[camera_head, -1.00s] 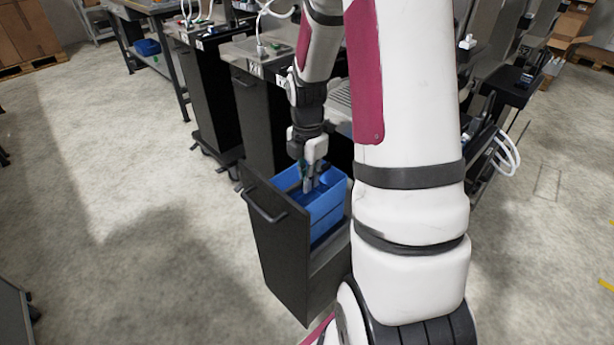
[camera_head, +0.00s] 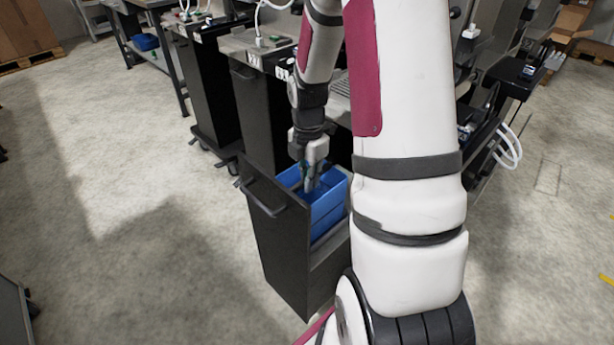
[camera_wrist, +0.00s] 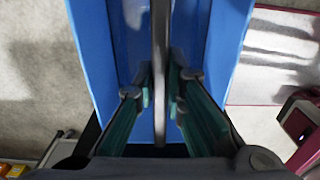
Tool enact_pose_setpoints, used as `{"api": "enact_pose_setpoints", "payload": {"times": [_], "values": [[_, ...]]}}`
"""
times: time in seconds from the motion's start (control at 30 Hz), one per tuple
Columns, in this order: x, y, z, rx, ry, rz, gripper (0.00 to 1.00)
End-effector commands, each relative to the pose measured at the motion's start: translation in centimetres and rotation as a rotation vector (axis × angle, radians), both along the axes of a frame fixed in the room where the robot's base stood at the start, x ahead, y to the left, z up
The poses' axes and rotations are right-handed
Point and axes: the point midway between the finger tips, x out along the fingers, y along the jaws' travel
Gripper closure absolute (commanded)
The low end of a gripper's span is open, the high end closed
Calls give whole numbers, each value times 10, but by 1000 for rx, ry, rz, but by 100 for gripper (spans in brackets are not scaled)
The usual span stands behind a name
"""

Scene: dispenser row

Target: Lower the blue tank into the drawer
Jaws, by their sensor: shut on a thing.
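The blue tank (camera_head: 326,212) is upright at the open black drawer (camera_head: 277,247), with its lower part inside and its upper part above the drawer's side. My gripper (camera_head: 309,186) reaches down into the tank's open top. In the wrist view my gripper (camera_wrist: 163,88) is shut on the thin grey bar, the tank's handle (camera_wrist: 160,40), which runs along the middle between the blue walls of the tank (camera_wrist: 92,50). The tank's bottom and its contact with the drawer floor are hidden.
The drawer's front handle (camera_head: 262,200) faces left. Black dispenser cabinets (camera_head: 208,90) stand in a row behind. My own arm covers the area right of the drawer. The concrete floor (camera_head: 130,200) on the left is clear.

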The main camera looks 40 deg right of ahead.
Motion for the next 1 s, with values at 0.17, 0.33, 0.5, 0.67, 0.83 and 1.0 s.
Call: {"api": "enact_pose_setpoints", "payload": {"times": [0.17,0.33,0.5,0.67,0.83,1.0], "values": [[2,0,-3,-2,-5,1,100],[2,0,-6,-3,-6,2,100],[2,0,-6,-3,-6,2,66],[2,1,-7,-2,-4,3,66],[1,1,-6,0,-1,3,66],[2,0,10,-2,-6,2,66]]}}
